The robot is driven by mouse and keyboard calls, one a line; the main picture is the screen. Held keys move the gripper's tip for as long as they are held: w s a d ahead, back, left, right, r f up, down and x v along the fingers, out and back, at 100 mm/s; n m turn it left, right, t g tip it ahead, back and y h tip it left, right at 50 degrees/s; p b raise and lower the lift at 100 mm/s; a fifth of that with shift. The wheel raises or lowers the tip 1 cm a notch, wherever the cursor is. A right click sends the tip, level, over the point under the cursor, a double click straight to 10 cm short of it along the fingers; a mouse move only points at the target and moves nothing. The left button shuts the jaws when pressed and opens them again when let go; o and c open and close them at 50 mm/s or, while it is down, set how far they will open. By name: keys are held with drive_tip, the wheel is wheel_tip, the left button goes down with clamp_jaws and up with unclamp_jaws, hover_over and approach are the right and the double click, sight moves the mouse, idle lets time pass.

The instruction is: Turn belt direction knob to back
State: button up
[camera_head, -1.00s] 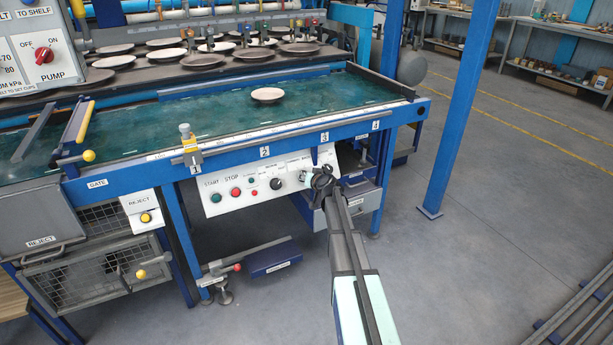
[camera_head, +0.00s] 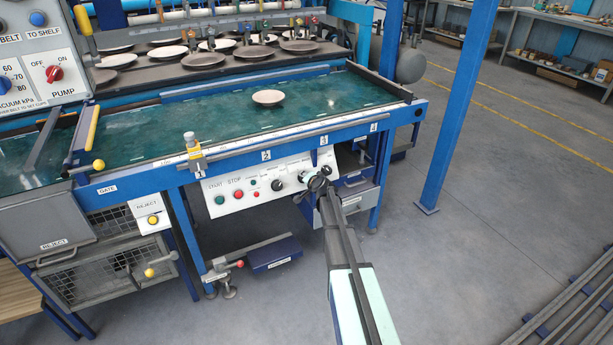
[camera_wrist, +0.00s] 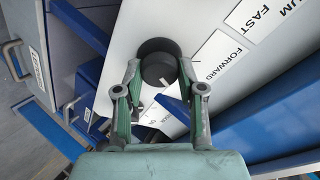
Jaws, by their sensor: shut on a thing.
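In the wrist view the belt direction knob (camera_wrist: 157,47) is a dark round knob on a light panel, beside a FORWARD label (camera_wrist: 217,57). My gripper (camera_wrist: 159,72) has one finger on each side of the knob and is shut on it. A small pale mark shows on the knob's near side, but I cannot tell which way it is set. In the head view my gripper (camera_head: 317,182) is at the right part of the white control panel (camera_head: 228,205), where it hides much of the knob and its labels.
Another black knob (camera_head: 277,185) and the START (camera_head: 219,200) and STOP (camera_head: 239,195) buttons are to the left. The green belt (camera_head: 210,120) above carries one plate (camera_head: 268,97). A blue frame edge (camera_wrist: 255,105) lies close right of my gripper.

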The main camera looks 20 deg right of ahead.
drive_tip(key=shift+w, duration=0.1)
idle(0.3)
drive_tip(key=o, duration=1.1)
drive_tip(key=v, duration=1.2)
